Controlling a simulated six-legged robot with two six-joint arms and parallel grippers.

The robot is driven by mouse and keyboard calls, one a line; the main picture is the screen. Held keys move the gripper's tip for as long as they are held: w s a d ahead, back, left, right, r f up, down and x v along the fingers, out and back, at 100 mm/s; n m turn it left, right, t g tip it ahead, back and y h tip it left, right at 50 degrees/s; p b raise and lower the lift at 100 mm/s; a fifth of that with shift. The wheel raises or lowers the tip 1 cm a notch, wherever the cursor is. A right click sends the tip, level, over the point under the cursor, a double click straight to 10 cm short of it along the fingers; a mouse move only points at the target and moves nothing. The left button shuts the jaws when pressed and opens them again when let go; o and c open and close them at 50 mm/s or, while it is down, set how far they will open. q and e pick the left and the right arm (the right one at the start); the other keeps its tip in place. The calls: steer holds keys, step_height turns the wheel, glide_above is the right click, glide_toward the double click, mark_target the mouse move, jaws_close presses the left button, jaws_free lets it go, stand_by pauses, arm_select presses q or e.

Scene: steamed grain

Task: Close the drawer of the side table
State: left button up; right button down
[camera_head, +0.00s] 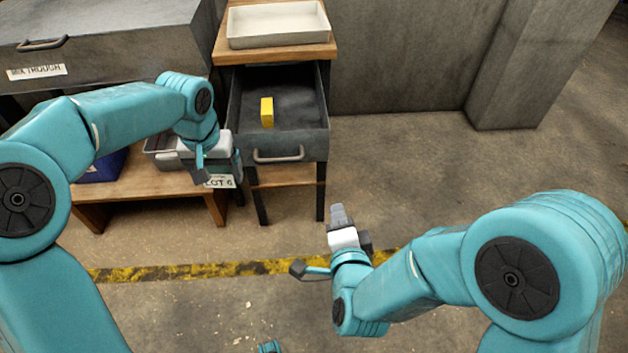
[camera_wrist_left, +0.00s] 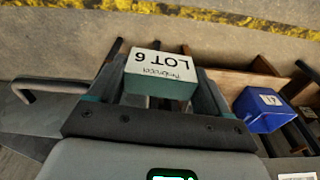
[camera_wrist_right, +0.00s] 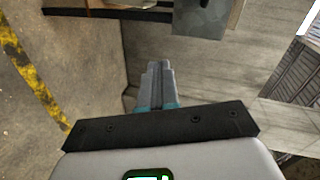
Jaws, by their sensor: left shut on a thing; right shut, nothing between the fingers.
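The side table (camera_head: 220,50) stands at the upper middle of the head view. Its grey drawer (camera_head: 291,142) is pulled out toward me, with a bar handle (camera_head: 278,156) on its front. A yellow block (camera_head: 267,112) stands inside the drawer. My right gripper (camera_head: 339,215) is shut and empty, in front of the table, to the right of and apart from the drawer. My left gripper (camera_head: 222,163) is left of the drawer, shut on a green box with a white LOT 6 label (camera_head: 221,181). The box also shows in the left wrist view (camera_wrist_left: 162,66).
A white tray (camera_head: 278,42) lies on the table top. A low wooden bench (camera_head: 150,185) at left holds a metal tray (camera_head: 160,145) and a blue bin (camera_head: 103,168). A grey mix trough (camera_head: 100,55) stands at back left. Floor at right is clear.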

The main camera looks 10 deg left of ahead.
mark_target(314, 143)
arm_select(q)
steer(key=shift+w+a+f+n+b, duration=0.15)
steer(key=shift+a+f+b, duration=0.3)
steer(key=shift+a+f, duration=0.1)
steer(key=shift+w+a+f+n+b, duration=0.15)
steer(key=shift+a+f+b, duration=0.25)
steer(key=shift+a+f, duration=0.1)
arm_select(e)
steer(key=a+r+m+t, duration=0.3)
steer(key=r, duration=0.1)
arm_select(q)
steer(key=shift+d+r, duration=0.15)
arm_select(e)
steer(key=shift+y, duration=0.3)
steer(key=x, duration=1.3)
steer(key=shift+s+a, duration=0.1)
steer(key=shift+a, duration=0.05)
